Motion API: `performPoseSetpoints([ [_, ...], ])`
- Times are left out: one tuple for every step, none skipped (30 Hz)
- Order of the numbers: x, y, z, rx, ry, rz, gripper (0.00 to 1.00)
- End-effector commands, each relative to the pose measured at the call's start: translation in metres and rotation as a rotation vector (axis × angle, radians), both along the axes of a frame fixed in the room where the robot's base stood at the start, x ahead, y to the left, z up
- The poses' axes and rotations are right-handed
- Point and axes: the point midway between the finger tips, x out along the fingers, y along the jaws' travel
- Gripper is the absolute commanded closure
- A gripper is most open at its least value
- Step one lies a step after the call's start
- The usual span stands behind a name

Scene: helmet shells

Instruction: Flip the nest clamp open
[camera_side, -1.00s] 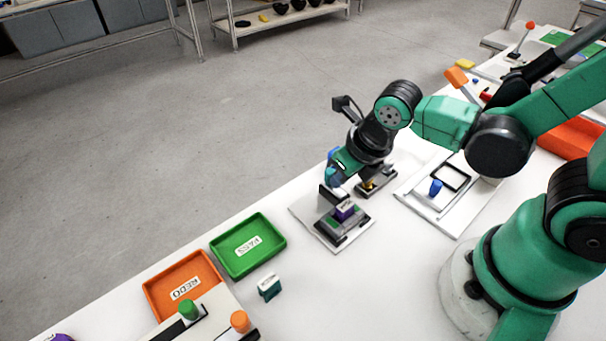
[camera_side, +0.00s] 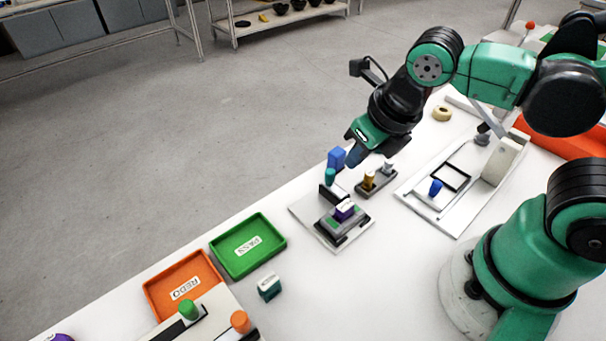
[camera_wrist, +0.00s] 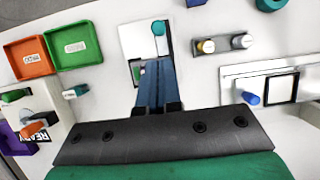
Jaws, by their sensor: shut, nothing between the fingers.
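The knob also shows in the wrist view (camera_wrist: 158,27). In the wrist view my blue fingers (camera_wrist: 158,82) hide much of the nest.
A small dark stand (camera_side: 376,184) with two pegs is right of the nest. A blue block (camera_side: 336,158) is behind the knob. Green (camera_side: 248,245) and orange (camera_side: 183,286) trays lie at left. A white fixture (camera_side: 455,187) lies at right. Bare table surrounds the nest's front.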

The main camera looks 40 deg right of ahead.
Motion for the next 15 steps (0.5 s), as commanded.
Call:
performPoseSetpoints([
  [-0.003, 0.000, 0.005, 0.000, 0.000, 0.001, 1.00],
  [-0.004, 0.000, 0.008, 0.000, 0.001, 0.001, 1.00],
  [-0.006, 0.000, 0.011, 0.000, 0.001, 0.001, 1.00],
  [-0.007, 0.000, 0.014, 0.000, 0.001, 0.001, 1.00],
  [-0.008, 0.000, 0.017, -0.001, 0.001, 0.002, 1.00],
  [-0.009, 0.000, 0.020, -0.001, 0.001, 0.002, 1.00],
  [-0.010, 0.000, 0.023, 0.000, 0.001, 0.001, 1.00],
  [-0.011, 0.000, 0.025, 0.000, 0.001, 0.001, 1.00],
  [-0.012, 0.000, 0.027, 0.000, 0.001, 0.001, 1.00],
  [-0.012, 0.000, 0.028, 0.000, 0.001, 0.001, 1.00],
  [-0.013, 0.000, 0.030, 0.000, 0.002, 0.001, 1.00],
  [-0.013, 0.000, 0.031, 0.000, 0.002, 0.001, 1.00],
  [-0.014, 0.000, 0.032, 0.000, 0.002, 0.001, 1.00],
  [-0.014, 0.000, 0.032, 0.000, 0.002, 0.000, 1.00],
  [-0.014, 0.000, 0.033, -0.001, 0.002, 0.000, 1.00],
])
